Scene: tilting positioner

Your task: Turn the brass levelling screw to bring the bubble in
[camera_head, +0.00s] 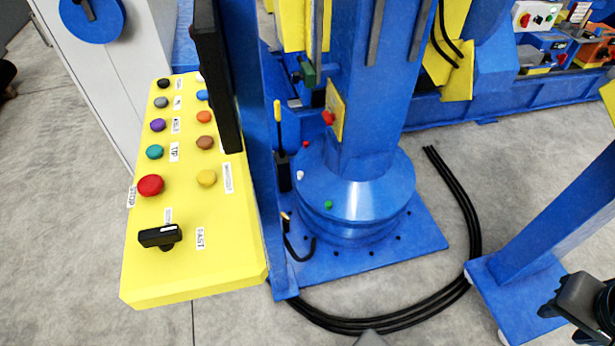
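I see no brass levelling screw and no bubble in the head view. I cannot make out my gripper for certain. A dark grey, notched part (578,302) beside a black and blue round part is cut off at the lower right edge. I cannot tell what it belongs to. A small grey tip shows at the bottom edge, also unidentified.
A yellow control panel (185,262) with coloured buttons and a black knob (160,237) stands at the left. A blue column (362,190) rises from a floor plate. Black cables (465,215) curve over the floor. A blue slanted post (560,222) stands at the right.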

